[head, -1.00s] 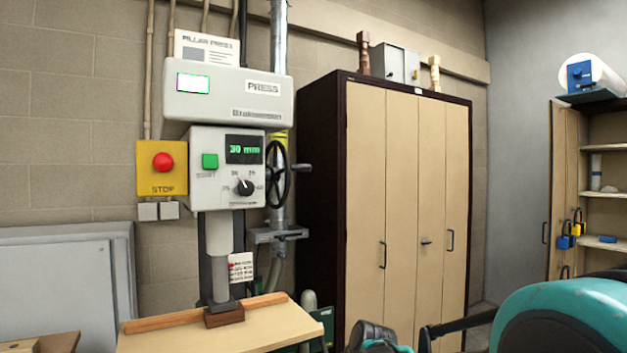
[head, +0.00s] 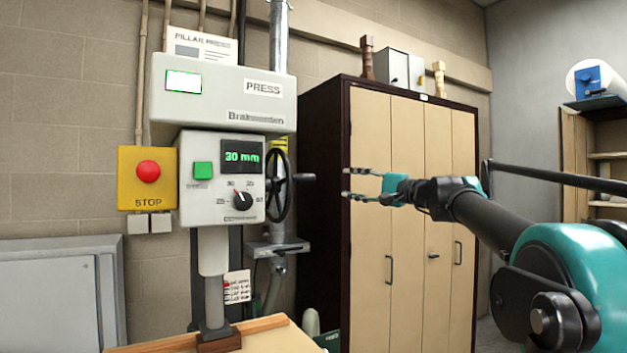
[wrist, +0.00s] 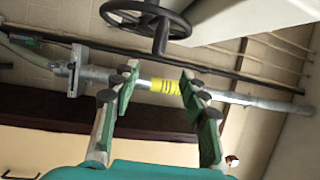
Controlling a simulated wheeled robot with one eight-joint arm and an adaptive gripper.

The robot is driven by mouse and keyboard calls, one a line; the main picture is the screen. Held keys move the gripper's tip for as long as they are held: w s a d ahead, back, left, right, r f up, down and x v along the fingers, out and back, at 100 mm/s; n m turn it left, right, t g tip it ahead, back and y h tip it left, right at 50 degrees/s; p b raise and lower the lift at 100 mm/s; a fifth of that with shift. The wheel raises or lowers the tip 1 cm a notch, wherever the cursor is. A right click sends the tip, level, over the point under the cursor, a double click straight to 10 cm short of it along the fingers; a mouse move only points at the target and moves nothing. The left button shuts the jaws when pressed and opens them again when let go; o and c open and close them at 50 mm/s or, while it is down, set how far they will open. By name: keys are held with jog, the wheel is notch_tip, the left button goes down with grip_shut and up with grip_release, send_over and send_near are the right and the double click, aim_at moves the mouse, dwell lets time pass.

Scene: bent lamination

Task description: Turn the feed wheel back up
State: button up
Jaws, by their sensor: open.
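The feed wheel (head: 278,186) is a black spoked handwheel on the right side of the press head (head: 222,178), with a short handle sticking out to the right. In the wrist view the wheel (wrist: 147,19) shows at the top, beyond my fingertips. My gripper (head: 346,184) is open and empty, to the right of the wheel and apart from it, in front of the cabinet. In the wrist view its two fingers (wrist: 160,95) are spread, with nothing between them but background. The green display (head: 241,157) reads 30 mm. The press ram (head: 212,290) stands down on a wooden block.
A yellow box with a red STOP button (head: 148,171) is left of the press. A tall cabinet (head: 325,200) stands behind my gripper. A grey pipe with a bracket (head: 277,247) runs behind the wheel. The worktable (head: 265,340) is below the press.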

aim_at(313, 178)
jog(key=x, duration=1.6)
jog(key=shift+f, duration=0.1)
grip_shut()
